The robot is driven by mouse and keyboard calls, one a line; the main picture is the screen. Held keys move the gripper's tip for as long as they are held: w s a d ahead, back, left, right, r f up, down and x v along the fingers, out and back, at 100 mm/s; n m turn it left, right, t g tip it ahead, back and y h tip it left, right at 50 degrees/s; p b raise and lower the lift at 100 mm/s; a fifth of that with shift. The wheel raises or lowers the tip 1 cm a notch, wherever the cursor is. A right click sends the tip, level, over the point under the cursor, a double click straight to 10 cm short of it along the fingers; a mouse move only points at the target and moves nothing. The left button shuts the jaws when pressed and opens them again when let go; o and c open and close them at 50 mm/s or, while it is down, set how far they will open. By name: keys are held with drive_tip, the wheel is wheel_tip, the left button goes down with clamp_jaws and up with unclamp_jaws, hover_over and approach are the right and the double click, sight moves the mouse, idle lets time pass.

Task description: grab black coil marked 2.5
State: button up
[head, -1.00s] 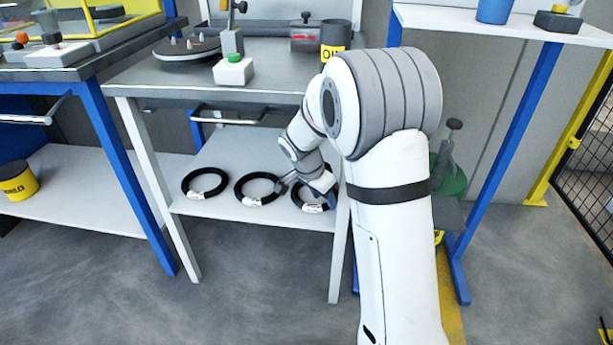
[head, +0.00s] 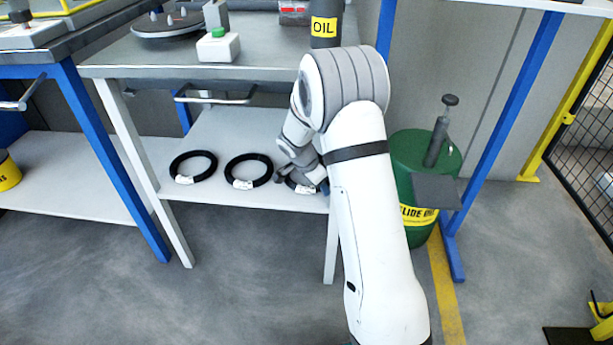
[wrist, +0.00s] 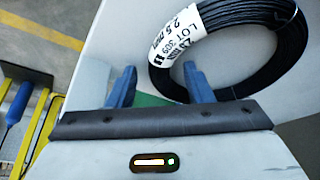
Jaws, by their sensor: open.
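The black coil marked 2.5 (wrist: 285,65) fills the upper right of the wrist view; its white label (wrist: 184,30) reads 2.5 and LOT 309. My gripper (wrist: 157,82) is open and empty.
Two more black coils, one in the middle (head: 248,171) and one at left (head: 193,167), lie on the white lower shelf (head: 215,202). A green drum (head: 410,150) stands right of the shelf.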

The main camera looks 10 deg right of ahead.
clamp_jaws()
idle(0.4)
drive_tip(key=shift+r, duration=0.1)
